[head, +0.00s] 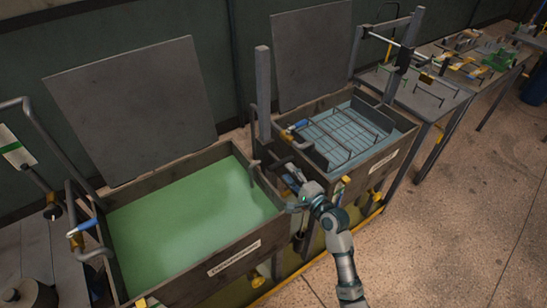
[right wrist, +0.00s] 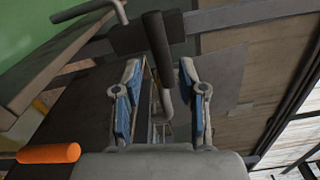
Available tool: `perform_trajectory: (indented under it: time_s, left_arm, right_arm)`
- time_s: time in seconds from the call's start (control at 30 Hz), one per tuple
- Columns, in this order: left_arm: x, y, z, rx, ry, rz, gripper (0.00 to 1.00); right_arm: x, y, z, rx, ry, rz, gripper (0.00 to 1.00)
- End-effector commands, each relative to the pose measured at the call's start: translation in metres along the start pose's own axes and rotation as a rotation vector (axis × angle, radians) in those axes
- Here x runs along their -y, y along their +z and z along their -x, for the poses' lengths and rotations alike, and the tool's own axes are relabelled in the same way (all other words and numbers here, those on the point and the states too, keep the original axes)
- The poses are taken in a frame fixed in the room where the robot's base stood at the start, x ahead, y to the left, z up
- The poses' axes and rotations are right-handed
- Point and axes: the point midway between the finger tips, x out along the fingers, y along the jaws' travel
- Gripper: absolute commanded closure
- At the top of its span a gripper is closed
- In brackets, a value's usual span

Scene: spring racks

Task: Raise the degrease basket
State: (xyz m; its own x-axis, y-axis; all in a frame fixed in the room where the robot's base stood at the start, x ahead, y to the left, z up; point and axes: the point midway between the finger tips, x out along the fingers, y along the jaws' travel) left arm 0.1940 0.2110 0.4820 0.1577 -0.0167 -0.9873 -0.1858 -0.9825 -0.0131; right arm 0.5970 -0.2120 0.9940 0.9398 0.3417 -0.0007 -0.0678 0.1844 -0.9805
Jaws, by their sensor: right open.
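A tank of green liquid (head: 190,215) stands at left, with a label too small to read surely. A wire basket (head: 345,135) lies in the tank of bluish liquid (head: 405,124) to its right. I cannot tell from the labels which is the degrease tank; no basket shows in the green liquid. My right gripper (head: 288,178) is at the near side, between the two tanks. In the right wrist view my right gripper (right wrist: 160,68) is open, and a bent rod with a dark grip (right wrist: 157,45) shows between its fingers. Contact is not clear. My left gripper is out of view.
Blue-gripped cranked handles stand at the left end of the green tank (head: 82,228) and at the bluish tank (head: 300,124). A grey post (head: 263,90) rises between the tanks. An orange handle (right wrist: 48,153) is near my right gripper. Open floor (head: 440,215) lies at right.

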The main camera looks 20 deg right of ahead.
Motion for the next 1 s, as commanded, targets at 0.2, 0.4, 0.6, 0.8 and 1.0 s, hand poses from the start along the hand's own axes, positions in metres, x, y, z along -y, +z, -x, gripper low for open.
perform_trajectory:
  time_s: [0.2, 0.4, 0.6, 0.8, 1.0]
  left_arm:
    - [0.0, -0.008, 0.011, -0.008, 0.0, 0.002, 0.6]
    - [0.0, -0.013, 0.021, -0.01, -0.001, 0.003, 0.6]
    - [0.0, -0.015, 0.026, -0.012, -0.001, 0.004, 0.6]
    - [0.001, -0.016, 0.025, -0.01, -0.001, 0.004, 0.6]
    - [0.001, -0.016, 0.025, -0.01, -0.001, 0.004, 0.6]
  right_arm:
    - [-0.001, -0.002, -0.051, 0.0, 0.0, 0.0, 0.59]
    - [-0.001, -0.002, -0.084, 0.0, 0.0, -0.002, 0.59]
    - [-0.001, -0.001, -0.097, -0.001, 0.001, 0.001, 0.59]
    - [-0.001, -0.001, -0.098, -0.001, 0.001, 0.001, 0.59]
    - [-0.001, -0.001, -0.097, -0.001, 0.001, 0.001, 0.94]
